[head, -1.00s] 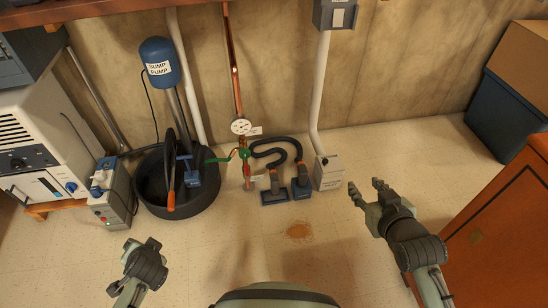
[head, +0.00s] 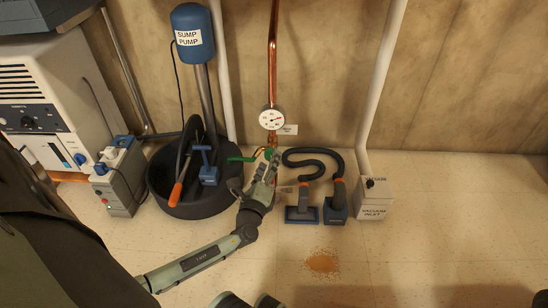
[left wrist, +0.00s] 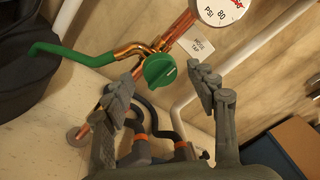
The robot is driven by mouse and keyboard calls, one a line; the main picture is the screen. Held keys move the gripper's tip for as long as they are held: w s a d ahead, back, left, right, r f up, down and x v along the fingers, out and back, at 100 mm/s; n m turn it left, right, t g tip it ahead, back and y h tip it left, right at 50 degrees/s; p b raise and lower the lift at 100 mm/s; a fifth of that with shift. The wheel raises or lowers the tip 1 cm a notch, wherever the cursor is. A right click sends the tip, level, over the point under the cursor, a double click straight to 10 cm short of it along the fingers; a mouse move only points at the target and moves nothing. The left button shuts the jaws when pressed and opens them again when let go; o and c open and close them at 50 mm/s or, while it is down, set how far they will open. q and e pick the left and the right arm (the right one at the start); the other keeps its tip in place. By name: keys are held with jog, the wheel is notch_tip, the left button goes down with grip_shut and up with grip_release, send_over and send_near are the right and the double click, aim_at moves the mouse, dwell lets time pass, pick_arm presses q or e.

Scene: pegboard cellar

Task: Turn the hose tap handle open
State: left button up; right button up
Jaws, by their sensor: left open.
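The hose tap handle is a round green knob (left wrist: 160,70) on the copper pipework in the left wrist view, with a raised grip bar across its face. A white tag (left wrist: 197,45) reading hose tap hangs beside it. A green hose (left wrist: 70,54) runs off to the left. My left gripper (left wrist: 162,88) is open, its two fingers reaching toward the knob from either side with nothing between them. In the head view my left gripper (head: 266,170) is in front of the tap and mostly hides the knob.
A pressure gauge (head: 272,118) sits on the copper pipe above the tap. A black sump tub (head: 190,200) stands left. Vacuum heads (head: 302,207) and a vacuum inlet box (head: 373,199) stand right.

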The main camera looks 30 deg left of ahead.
aim_at(271, 156)
pick_arm(q)
jog(key=shift+x, duration=1.8)
